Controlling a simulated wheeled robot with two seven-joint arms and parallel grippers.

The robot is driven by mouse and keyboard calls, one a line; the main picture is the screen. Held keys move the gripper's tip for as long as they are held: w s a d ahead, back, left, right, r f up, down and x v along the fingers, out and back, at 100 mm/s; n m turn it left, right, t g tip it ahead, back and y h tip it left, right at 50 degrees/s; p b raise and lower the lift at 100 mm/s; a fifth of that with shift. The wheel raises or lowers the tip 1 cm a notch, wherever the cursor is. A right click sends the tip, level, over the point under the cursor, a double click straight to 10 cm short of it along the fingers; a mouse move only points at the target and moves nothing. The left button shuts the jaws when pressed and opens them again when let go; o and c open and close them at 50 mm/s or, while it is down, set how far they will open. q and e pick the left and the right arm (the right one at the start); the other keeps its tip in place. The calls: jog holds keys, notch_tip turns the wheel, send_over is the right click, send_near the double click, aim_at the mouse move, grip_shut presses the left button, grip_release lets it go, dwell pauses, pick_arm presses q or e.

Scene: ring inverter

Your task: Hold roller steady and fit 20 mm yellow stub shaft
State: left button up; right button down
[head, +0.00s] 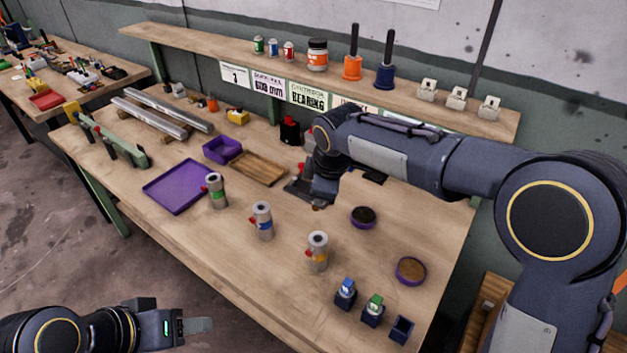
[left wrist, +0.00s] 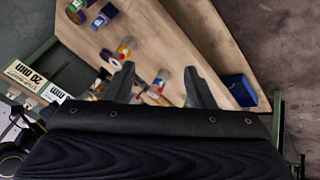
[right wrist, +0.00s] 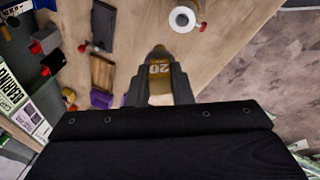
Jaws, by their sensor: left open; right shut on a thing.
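My right gripper (right wrist: 160,85) is shut on the yellow stub shaft (right wrist: 159,72), which bears the number 20 in the right wrist view. In the head view this gripper (head: 317,205) is above the table, behind the rollers, and largely hides the shaft. Three upright grey rollers stand in red-handled holders, with green (head: 217,190), blue (head: 262,221) and yellow-orange (head: 317,252) marks. One grey roller (right wrist: 183,18) shows beyond the shaft, apart from it. My left gripper (head: 205,325) is open and empty, off the table's front edge; its spread fingers show in the left wrist view (left wrist: 160,88).
Blue (head: 346,288) and green (head: 375,303) stubs sit in small dark holders; a third holder (head: 401,329) looks empty. Two round dishes (head: 363,216) (head: 411,270) lie nearby. A purple tray (head: 180,188) and wooden tray (head: 258,168) lie left. A shelf (head: 200,45) runs along the back.

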pick_arm(q)
jog(key=o, duration=0.4)
jog(key=shift+w+d+r+n+g+h, duration=0.2)
jog(key=shift+w+d+n+g+h, duration=0.15)
jog(key=shift+w+g+h, duration=0.1)
jog(key=w+d+f+n+g+h, duration=0.2)
jog(key=w+d+n+h, duration=0.1)
jog(key=w, duration=0.5)
jog(key=w+d+f+n+g+h, duration=0.2)
jog(key=w+d+n+g+h, duration=0.15)
jog(key=w, duration=0.35)
jog(key=n+t+h, duration=0.5)
jog(key=n+h, duration=0.1)
jog(key=n, duration=0.5)
send_near(325, 252)
jog(key=w+a+f, duration=0.1)
jog(key=a+f, duration=0.1)
jog(key=f, duration=0.1)
jog(key=shift+w, duration=0.4)
jog(key=shift+w+d, duration=0.1)
jog(key=shift+d, duration=0.1)
jog(key=x, duration=1.1)
jog(key=shift+d+r, duration=0.1)
jog(key=shift+d, duration=0.2)
